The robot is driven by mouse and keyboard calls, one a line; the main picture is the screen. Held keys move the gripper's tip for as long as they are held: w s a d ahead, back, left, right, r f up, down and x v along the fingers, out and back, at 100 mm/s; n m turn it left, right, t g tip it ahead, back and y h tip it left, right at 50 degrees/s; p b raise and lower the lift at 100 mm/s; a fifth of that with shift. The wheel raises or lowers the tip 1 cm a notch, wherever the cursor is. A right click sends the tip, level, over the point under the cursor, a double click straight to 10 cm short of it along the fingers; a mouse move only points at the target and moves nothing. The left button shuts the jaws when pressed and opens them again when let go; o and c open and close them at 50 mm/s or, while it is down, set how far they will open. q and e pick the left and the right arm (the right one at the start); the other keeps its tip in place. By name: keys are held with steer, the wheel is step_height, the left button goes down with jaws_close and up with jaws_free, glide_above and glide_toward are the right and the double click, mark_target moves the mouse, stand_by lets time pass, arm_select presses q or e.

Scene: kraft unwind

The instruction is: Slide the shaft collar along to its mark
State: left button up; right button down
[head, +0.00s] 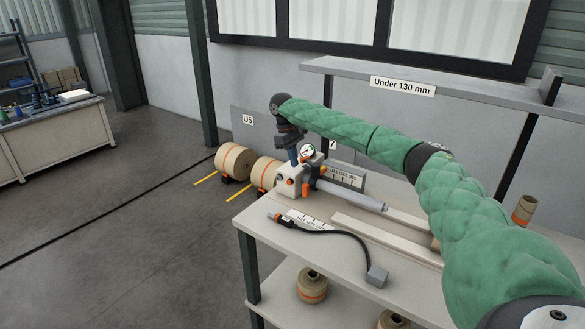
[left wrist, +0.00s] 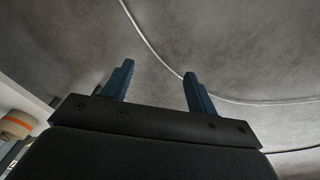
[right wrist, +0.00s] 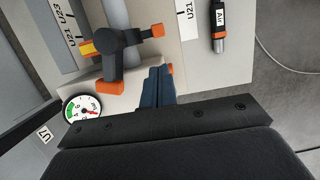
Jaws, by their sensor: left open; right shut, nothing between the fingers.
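The grey shaft (head: 350,195) juts from a pale block (head: 296,182) on the bench, and shows in the right wrist view (right wrist: 115,12). A dark piece with orange knobs (right wrist: 122,42), apparently the shaft collar, sits around the shaft close to the block. A marked scale plate (head: 345,177) stands behind the shaft; which line is the collar's mark cannot be told. My right gripper (head: 293,158) is shut and empty, pointing down at the block; its blue fingers (right wrist: 158,70) are together beside the collar. My left gripper (left wrist: 158,74) is open and empty over bare floor.
A round gauge (head: 308,151) stands on the block near my right gripper. A black air hose (head: 345,233) lies across the bench front beside a second scale plate (head: 306,219). A shelf (head: 440,90) runs above the bench.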

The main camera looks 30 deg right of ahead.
steer(key=p+x, duration=0.2)
steer(key=x, duration=0.7)
steer(key=shift+s+p, duration=0.2)
steer(key=shift+p, duration=0.2)
arm_select(q)
steer(key=s+a+f, duration=0.1)
steer(key=s+f, duration=0.2)
steer(key=f, duration=0.7)
steer(key=shift+a+f, duration=0.4)
arm_select(e)
steer(key=shift+s, duration=0.1)
